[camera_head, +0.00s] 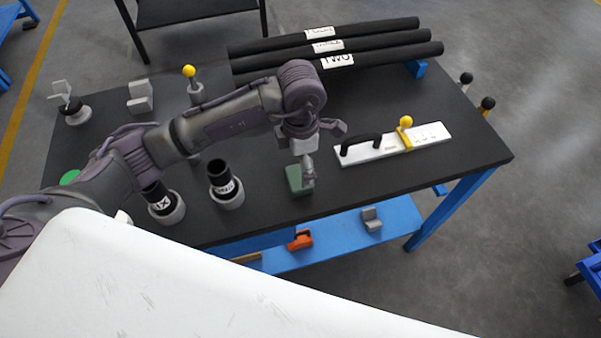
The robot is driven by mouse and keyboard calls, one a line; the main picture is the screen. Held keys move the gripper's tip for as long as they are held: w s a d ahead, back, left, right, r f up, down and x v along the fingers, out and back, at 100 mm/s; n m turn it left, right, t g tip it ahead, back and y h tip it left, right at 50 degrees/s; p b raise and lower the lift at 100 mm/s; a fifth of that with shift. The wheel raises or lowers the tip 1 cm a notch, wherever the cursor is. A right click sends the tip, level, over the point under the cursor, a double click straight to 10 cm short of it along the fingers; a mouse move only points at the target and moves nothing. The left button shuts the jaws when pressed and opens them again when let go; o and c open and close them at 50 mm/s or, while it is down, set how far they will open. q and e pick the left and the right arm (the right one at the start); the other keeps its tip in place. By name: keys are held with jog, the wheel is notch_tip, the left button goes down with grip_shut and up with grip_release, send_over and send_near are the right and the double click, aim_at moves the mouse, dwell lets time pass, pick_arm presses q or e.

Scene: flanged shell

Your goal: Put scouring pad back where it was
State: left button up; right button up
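A green block-shaped pad (294,180), which I take for the scouring pad, is near the front edge of the black-topped table (270,215). My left gripper (308,178) reaches down from above, its tip against the right side of the pad. The tip partly covers the pad. I cannot tell whether the fingers are closed on the pad or only beside it, or whether the pad touches the tabletop. My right gripper is not in view.
A white board (430,137) with a black handle and yellow knob lies to the right. Several black labelled tubes (390,40) lie at the back. Two dark cylinders in grey cups (227,195) stand left of the pad. A blue lower shelf (340,235) holds an orange item (301,240).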

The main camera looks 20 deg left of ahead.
pick_arm(q)
notch_tip(320, 180, up, 6)
jog(key=shift+r+b, duration=0.25)
jog(key=shift+b, duration=0.2)
